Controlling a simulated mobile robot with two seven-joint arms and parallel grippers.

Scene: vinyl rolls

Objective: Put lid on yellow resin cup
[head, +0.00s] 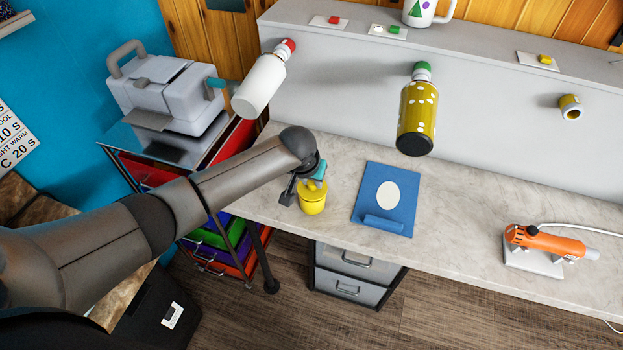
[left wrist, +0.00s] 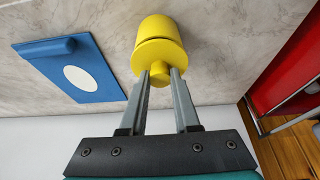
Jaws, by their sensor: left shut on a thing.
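The yellow resin cup (head: 312,205) stands on the grey countertop near its front edge; it also shows in the left wrist view (left wrist: 157,25). The yellow lid (left wrist: 157,56) is at the cup's mouth, lined up with it, with a thin dark seam between them. I cannot tell whether the lid is fully seated. My left gripper (left wrist: 160,82) is shut on the lid's round knob, its two fingers on either side. In the head view the left gripper (head: 310,182) is above the cup and partly hides the lid. My right gripper is not in view.
A blue board (head: 404,184) with a white oval lies right of the cup. An orange tool (head: 548,241) lies farther right. A white bottle (head: 262,84) and a yellow-green bottle (head: 417,110) are at the back. Counter between board and tool is clear.

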